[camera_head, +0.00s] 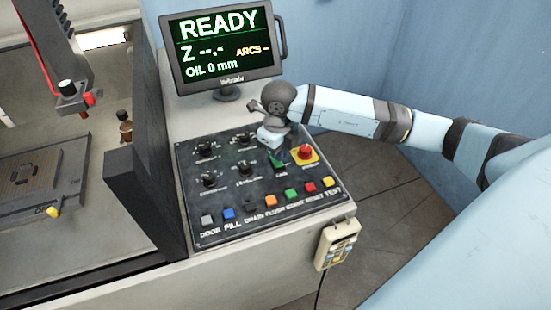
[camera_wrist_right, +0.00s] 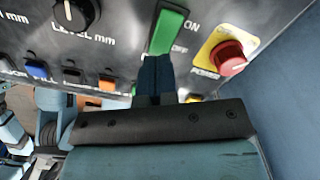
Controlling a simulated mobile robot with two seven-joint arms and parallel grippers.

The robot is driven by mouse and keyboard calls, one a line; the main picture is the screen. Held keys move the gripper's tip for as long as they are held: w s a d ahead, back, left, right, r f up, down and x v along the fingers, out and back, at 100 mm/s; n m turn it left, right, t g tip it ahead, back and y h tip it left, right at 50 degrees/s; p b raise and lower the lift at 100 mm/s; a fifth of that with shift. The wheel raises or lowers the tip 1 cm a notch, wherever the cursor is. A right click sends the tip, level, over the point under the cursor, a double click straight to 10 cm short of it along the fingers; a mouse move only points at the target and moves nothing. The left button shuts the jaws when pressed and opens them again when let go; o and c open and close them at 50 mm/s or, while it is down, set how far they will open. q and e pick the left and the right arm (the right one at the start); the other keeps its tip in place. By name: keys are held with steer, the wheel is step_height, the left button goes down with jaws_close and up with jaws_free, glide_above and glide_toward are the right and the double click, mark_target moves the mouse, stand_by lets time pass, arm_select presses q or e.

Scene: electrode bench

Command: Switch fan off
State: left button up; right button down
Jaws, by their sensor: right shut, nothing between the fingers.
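The fan switch (camera_head: 277,162) is a green piece on the dark control panel (camera_head: 228,222), left of the red power button. My right gripper (camera_head: 270,137) is over the upper part of the panel. In the wrist view my right gripper (camera_wrist_right: 157,62) is shut and empty, its fingertips at the near, OFF end of the green switch. I cannot tell whether they touch it. My left gripper is not in view.
A red power button (camera_head: 305,152) on a yellow plate is close right of the switch. Several black knobs and a row of coloured buttons share the panel. A monitor (camera_head: 222,50) reading READY stands behind. A hand pendant (camera_head: 337,244) hangs on the bench front.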

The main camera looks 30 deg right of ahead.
mark_target(279, 164)
steer(key=shift+f+b, duration=1)
steer(key=shift+f, duration=0.3)
stand_by(0.9)
steer(key=shift+r, duration=0.1)
steer(key=shift+r+p, duration=1.95)
steer(key=shift+r, duration=1.55)
steer(key=shift+f, duration=0.1)
